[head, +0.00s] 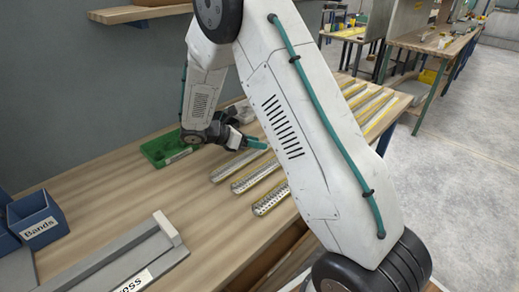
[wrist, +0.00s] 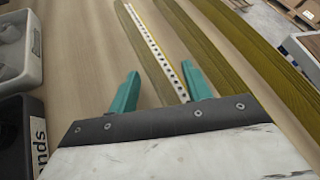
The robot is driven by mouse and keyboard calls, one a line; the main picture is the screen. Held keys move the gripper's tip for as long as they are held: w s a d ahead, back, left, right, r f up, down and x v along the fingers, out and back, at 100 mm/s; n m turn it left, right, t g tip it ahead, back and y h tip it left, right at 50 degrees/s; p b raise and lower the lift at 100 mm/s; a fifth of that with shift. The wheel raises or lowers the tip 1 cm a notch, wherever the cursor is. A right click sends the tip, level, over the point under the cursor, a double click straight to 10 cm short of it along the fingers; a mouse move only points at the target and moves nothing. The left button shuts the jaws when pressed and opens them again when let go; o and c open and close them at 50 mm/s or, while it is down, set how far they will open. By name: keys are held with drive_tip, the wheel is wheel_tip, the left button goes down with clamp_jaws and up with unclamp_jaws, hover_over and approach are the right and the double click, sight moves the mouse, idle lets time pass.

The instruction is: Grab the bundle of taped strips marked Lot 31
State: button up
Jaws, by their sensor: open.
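Several long silver strips with yellow edges lie side by side on the wooden bench, with a near one (head: 270,200) ending beside my arm. No Lot 31 mark is readable in either view, so I cannot tell which bundle bears it. My gripper (wrist: 162,90) is open, its two teal fingers apart with nothing held. In the wrist view a narrow perforated strip with a yellow edge (wrist: 147,36) runs away from between the fingers. Wider olive-yellow strips (wrist: 262,52) lie to its right. In the head view my gripper (head: 257,143) is low over the strips; my arm hides their middle parts.
A green tray (head: 158,151) sits on the bench near the wall. A blue bin labelled Bands (head: 38,222) stands at the left, behind a grey bar-shaped fixture (head: 115,262). A grey bin (wrist: 22,60) is left of my gripper. Bare bench (head: 110,175) lies between.

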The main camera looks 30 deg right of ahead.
clamp_jaws()
drive_tip(key=shift+r, duration=0.1)
